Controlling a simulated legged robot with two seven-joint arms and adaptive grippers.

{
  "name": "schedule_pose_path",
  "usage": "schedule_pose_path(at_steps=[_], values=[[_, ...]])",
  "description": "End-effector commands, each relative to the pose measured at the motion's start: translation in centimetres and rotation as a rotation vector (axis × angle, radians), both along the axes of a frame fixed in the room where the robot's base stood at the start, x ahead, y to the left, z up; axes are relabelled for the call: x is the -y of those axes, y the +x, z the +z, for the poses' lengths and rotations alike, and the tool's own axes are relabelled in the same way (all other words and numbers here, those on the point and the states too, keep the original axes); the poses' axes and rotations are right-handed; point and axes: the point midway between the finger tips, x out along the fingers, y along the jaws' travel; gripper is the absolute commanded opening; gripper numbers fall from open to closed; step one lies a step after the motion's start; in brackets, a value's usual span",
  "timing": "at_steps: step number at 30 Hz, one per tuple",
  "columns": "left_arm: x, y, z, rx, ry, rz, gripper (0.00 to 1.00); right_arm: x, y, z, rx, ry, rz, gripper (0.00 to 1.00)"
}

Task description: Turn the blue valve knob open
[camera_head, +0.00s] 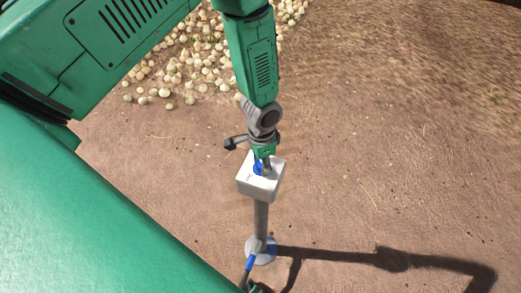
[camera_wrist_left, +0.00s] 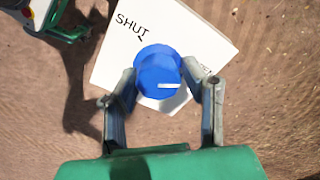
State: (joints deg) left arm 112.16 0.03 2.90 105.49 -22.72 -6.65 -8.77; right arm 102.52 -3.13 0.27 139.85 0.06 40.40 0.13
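The blue valve knob (camera_wrist_left: 158,66) sits on the top face of a white box (camera_wrist_left: 190,28) in the left wrist view. A white mark on the knob points right. The word SHUT is printed at the box's upper left; another label on the right is mostly hidden by a finger. My left gripper (camera_wrist_left: 160,74) has its two fingers apart, one on each side of the knob; I cannot tell if they touch it. In the head view the knob (camera_head: 259,167) is partly hidden by my left gripper (camera_head: 263,163), which reaches down from above.
The white box stands on a grey post (camera_head: 261,215) with a round base (camera_head: 262,250) on brown dirt. A pile of onions (camera_head: 200,60) lies beyond it at the upper left. The ground to the right is clear apart from shadows.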

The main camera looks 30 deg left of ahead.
Motion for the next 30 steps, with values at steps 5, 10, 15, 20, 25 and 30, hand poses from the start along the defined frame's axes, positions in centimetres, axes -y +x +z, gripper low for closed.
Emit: schedule_pose_path(at_steps=[5,10,15,20,25,30], values=[[0.0,0.0,0.1,0.001,0.001,0.000,0.54,0.0,0.0,0.0,0.000,0.000,0.000,0.40],[0.0,-0.2,0.1,-0.003,0.002,0.001,0.54,0.0,0.0,0.0,0.001,0.000,0.000,0.40],[0.0,-0.1,1.6,-0.001,0.002,0.001,0.54,0.0,-0.3,0.1,0.003,0.000,0.000,0.40],[0.0,0.0,4.8,0.000,0.001,0.001,0.54,0.0,-0.3,0.1,0.003,0.000,0.000,0.40],[0.0,0.1,8.4,0.001,0.001,0.002,0.54,0.0,-0.2,0.1,0.003,0.000,0.000,0.40],[0.0,0.2,10.8,-0.001,0.001,-0.001,0.54,0.0,-0.2,0.1,0.003,0.000,0.000,0.40]])
